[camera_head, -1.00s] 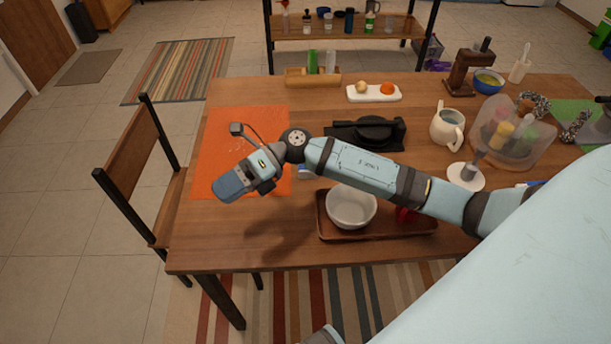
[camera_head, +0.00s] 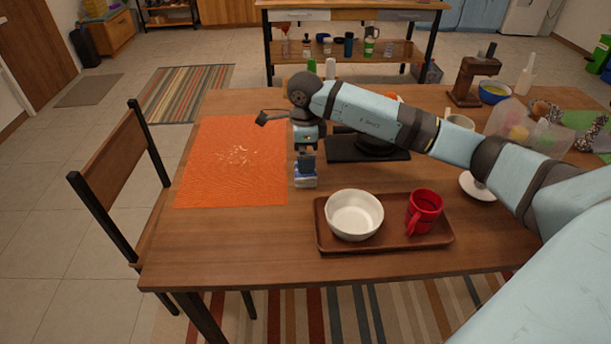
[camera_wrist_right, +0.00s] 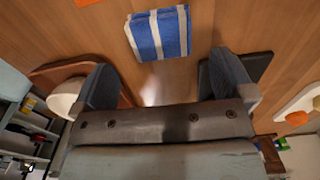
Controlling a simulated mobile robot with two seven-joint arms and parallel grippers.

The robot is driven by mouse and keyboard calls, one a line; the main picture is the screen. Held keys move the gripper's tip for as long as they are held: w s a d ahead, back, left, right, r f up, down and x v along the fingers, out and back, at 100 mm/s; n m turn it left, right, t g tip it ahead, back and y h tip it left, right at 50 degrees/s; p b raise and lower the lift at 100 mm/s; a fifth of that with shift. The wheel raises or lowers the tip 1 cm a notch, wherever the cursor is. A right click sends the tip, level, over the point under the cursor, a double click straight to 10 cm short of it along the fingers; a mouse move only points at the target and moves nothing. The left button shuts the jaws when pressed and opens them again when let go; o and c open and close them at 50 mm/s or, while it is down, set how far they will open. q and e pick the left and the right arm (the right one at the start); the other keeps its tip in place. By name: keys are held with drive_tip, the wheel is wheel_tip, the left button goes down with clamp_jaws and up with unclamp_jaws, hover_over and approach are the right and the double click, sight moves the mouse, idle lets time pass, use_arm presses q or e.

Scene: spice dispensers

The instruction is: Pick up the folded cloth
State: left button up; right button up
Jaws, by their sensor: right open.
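The folded cloth (camera_wrist_right: 158,33), blue with white stripes, lies on the wooden table beyond my right fingertips in the wrist view. In the head view the cloth (camera_head: 304,182) shows as a small blue and white patch beside the orange mat's right edge. My right gripper (camera_head: 306,160) points down just above it and hides part of it. In the wrist view the right gripper (camera_wrist_right: 164,72) has its fingers wide apart with nothing between them, and the cloth is apart from them. My left gripper is not in view.
The orange mat (camera_head: 228,185) lies left of the cloth. A brown tray (camera_head: 385,240) with a white bowl (camera_head: 354,215) and a red mug (camera_head: 424,211) is at the front right. A black press (camera_head: 350,149) stands close on the right. The table's front left is bare.

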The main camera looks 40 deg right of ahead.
drive_tip(key=f, duration=0.3)
drive_tip(key=f+b, duration=0.1)
drive_tip(key=f, duration=0.2)
drive_tip(key=shift+w+a+f, duration=0.15)
drive_tip(key=shift+w+f, duration=0.05)
drive_tip(key=shift+f, duration=0.05)
drive_tip(key=c, duration=0.8)
drive_tip(key=shift+r, duration=0.1)
wheel_tip(320, 180, up, 20)
drive_tip(key=p, duration=0.3)
drive_tip(key=o, duration=0.4)
drive_tip(key=shift+c, duration=0.2)
drive_tip(key=c, duration=0.3)
